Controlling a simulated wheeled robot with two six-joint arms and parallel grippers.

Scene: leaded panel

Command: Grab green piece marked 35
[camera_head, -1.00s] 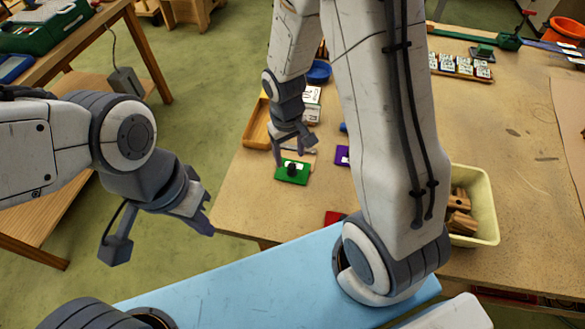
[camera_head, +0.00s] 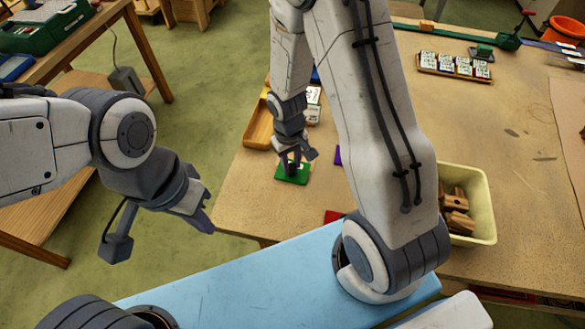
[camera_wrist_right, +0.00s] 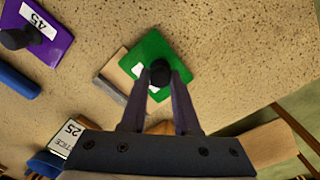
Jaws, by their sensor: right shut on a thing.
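The green piece (camera_head: 292,175) lies flat on the table near its left edge. In the right wrist view the green piece (camera_wrist_right: 149,48) has a black knob (camera_wrist_right: 160,72) and a white label that is mostly covered, so its number cannot be read. My right gripper (camera_head: 294,162) is over the piece, and in the wrist view its fingers (camera_wrist_right: 160,80) are closed on the knob. My left gripper (camera_head: 160,238) hangs away from the table at the left, its jaws spread apart and empty.
A purple piece marked 45 (camera_wrist_right: 42,38) lies close by. A wooden tray (camera_head: 258,128) sits at the table's left edge. A red piece (camera_head: 333,216) is near the front edge, and a cream bin (camera_head: 484,205) with wooden blocks stands right. The table's right middle is clear.

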